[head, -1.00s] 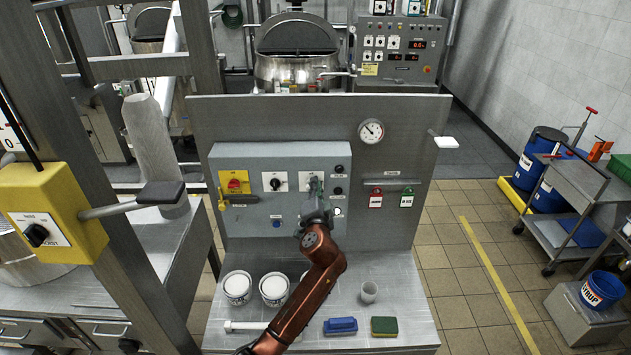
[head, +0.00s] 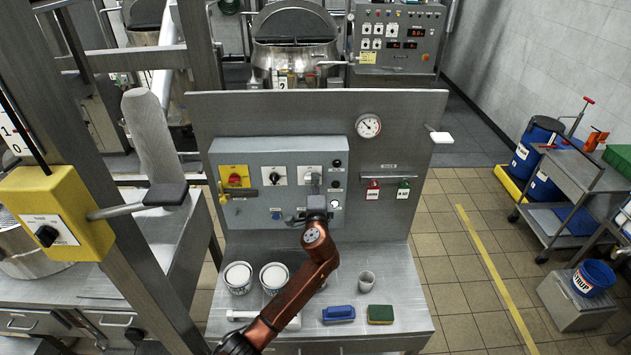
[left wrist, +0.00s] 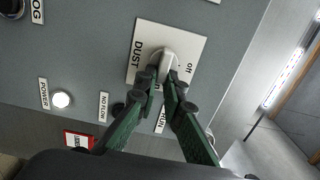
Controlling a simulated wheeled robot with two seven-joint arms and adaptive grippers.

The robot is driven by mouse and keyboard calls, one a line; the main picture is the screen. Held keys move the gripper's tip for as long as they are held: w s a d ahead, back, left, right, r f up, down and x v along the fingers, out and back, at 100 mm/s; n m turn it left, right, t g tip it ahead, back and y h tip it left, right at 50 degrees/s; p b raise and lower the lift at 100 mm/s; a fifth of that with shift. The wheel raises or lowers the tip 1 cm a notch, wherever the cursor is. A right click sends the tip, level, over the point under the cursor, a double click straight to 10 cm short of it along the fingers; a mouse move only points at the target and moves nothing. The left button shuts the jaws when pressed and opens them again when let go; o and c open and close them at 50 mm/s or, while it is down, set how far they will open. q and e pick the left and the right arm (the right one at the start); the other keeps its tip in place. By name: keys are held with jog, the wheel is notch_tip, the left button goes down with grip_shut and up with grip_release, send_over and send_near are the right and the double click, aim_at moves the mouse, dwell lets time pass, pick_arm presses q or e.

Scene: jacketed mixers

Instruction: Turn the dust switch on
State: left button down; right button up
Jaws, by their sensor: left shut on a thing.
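The dust switch (left wrist: 167,59) is a pale knob on a white plate marked DUST in the left wrist view. An "off" mark shows beside the knob; another mark is partly covered by the fingers. My left gripper (left wrist: 167,84) has green fingers with dark tips, shut on the knob from both sides. The fingers hide part of the knob, so its exact setting is hard to tell. In the head view my left gripper (head: 315,186) reaches the right-hand switch of the grey control box (head: 232,212), covering most of that switch. My right gripper is out of view.
A yellow-plated switch (head: 235,178) and a white-plated switch (head: 274,176) are left of my gripper. Red and green tags (head: 373,188) hang at right. White tubs (head: 238,277), a cup (head: 366,281), a blue brush (head: 338,314) and a sponge (head: 380,314) stand on the bench below.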

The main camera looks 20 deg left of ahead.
pick_arm(q)
jog(key=shift+d, duration=0.1)
jog(key=c, duration=2)
grip_release()
jog(key=shift+c, duration=0.2)
jog(key=v, duration=1.2)
